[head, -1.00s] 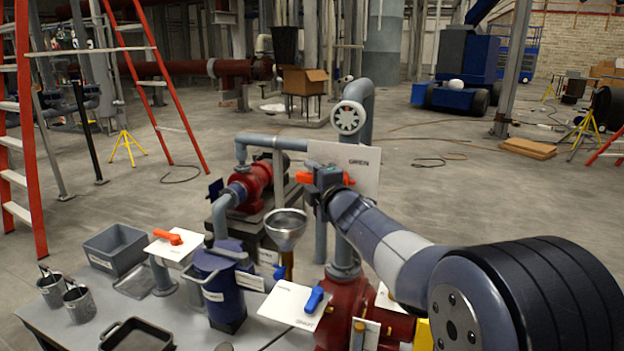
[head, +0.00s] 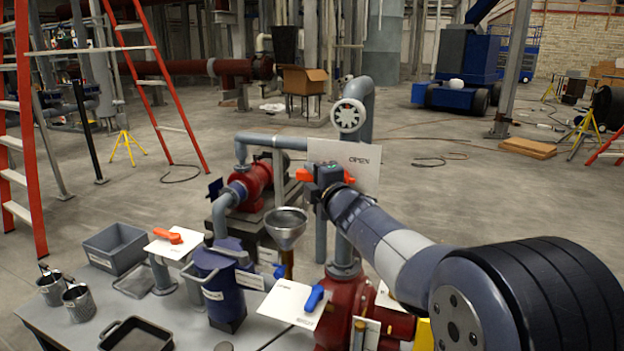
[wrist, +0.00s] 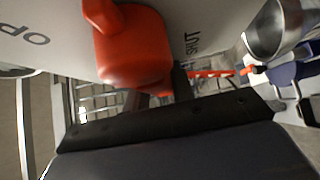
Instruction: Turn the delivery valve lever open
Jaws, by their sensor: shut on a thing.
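An orange lever (head: 306,174) sits in front of an upright white plate (head: 344,152) marked OPEN, beside the grey vertical pipe. My gripper (head: 327,176) is shut on this lever, and orange shows on both sides of the dark jaws. In the wrist view the orange lever (wrist: 135,48) stands large above a dark jaw bar (wrist: 170,120). The plate behind it (wrist: 50,28) shows part of "OPEN" at left and "SHUT" near the middle. The jaws hide part of the lever, so its exact angle is hard to tell.
A blue lever (head: 314,298) and another orange lever (head: 168,235) sit on their own white plates. A metal funnel (head: 286,228), blue canister (head: 220,285) and red pump (head: 250,187) stand close by. A white handwheel (head: 348,115) is above the plate.

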